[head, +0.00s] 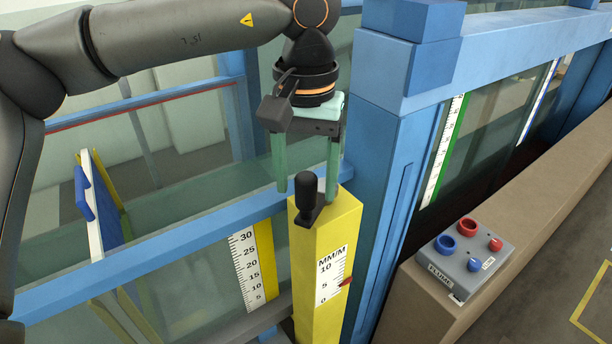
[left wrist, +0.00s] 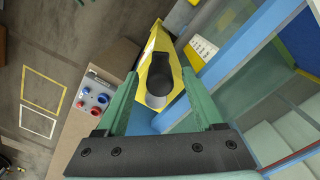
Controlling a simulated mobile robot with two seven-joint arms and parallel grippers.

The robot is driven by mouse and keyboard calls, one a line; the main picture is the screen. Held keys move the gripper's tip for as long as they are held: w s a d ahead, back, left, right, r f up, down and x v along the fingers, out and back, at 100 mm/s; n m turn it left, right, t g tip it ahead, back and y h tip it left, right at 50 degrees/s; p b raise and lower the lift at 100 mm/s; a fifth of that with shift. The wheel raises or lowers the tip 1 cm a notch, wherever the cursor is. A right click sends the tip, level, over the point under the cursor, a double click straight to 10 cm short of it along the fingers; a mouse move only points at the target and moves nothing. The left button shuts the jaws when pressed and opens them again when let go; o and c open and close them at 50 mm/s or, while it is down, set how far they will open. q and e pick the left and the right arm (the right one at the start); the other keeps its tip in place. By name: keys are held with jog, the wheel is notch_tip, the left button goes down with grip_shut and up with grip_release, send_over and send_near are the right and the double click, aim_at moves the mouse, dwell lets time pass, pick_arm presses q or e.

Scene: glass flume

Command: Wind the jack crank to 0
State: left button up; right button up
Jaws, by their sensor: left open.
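The jack is a yellow post (head: 325,240) with a white MM/M scale (head: 330,277) on its face. A red pointer (head: 345,282) sits at the scale's right edge, close to the 5 mark; its exact reading is hard to tell. The black crank (head: 306,190) is on top of the post, with an upright knob on a short flat arm. My left gripper (head: 306,197) points down with its green fingers open on either side of the knob. In the left wrist view, the knob (left wrist: 158,80) lies between the open fingers (left wrist: 161,88), with gaps visible. My right gripper is out of view.
A blue upright (head: 385,190) of the flume frame stands close right of the post. A grey control box (head: 463,262) with red and blue knobs sits on the brown ledge (head: 425,305). A blue rail (head: 150,260) and a yellow-edged 5–30 scale (head: 250,265) are at left.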

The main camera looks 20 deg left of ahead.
pick_arm(q)
jog(key=shift+c, duration=0.3)
grip_shut()
dwell(0.3)
dwell(0.8)
